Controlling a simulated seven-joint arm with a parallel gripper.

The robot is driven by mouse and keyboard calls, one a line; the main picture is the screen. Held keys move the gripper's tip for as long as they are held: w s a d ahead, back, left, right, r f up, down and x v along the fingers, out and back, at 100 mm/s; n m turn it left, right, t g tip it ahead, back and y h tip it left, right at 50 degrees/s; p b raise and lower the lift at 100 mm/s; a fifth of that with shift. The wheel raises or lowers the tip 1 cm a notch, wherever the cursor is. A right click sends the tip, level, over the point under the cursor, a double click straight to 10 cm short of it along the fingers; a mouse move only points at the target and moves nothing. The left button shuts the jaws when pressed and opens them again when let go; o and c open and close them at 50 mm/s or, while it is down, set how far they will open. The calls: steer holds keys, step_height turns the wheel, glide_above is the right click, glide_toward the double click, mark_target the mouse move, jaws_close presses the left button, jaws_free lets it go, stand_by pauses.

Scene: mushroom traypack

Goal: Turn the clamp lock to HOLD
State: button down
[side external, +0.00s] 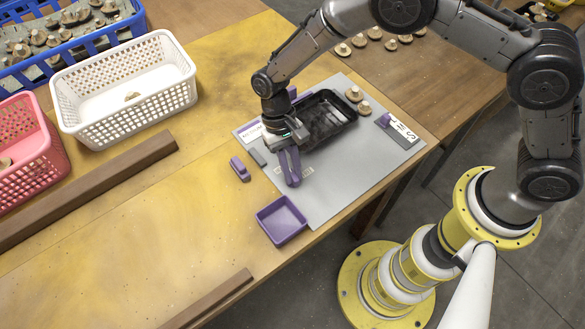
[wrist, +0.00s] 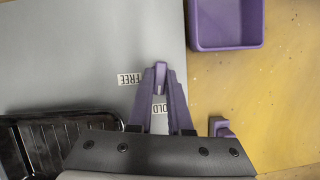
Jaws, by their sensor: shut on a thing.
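My gripper (side external: 292,184) points down over the front part of the grey mat (side external: 325,195). Its two purple fingers converge in the wrist view (wrist: 160,78) and are shut on a small purple piece, the clamp lock (wrist: 160,76). The fingers hide most of the lock, so I cannot tell which label it points to. The FREE label (wrist: 130,79) lies just left of the fingertips. The HOLD label (wrist: 159,108) shows between the fingers, partly covered. A black ribbed tray (side external: 325,122) lies on the mat behind my gripper; its corner shows in the wrist view (wrist: 45,150).
A purple open box (side external: 281,220) stands at the mat's front edge. A white basket (side external: 125,90), a pink basket (side external: 35,150) and a blue crate (side external: 70,45) stand left. Two mushrooms (side external: 364,107) sit beside the tray.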

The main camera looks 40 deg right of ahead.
steer(key=shift+n+h, duration=0.3)
steer(key=shift+n, duration=0.5)
steer(key=c, duration=0.8)
jaws_free()
steer(key=shift+c, duration=0.2)
steer(key=shift+r, duration=0.1)
steer(key=v, duration=1.3)
steer(key=shift+w+r, duration=0.2)
steer(key=shift+r, duration=0.05)
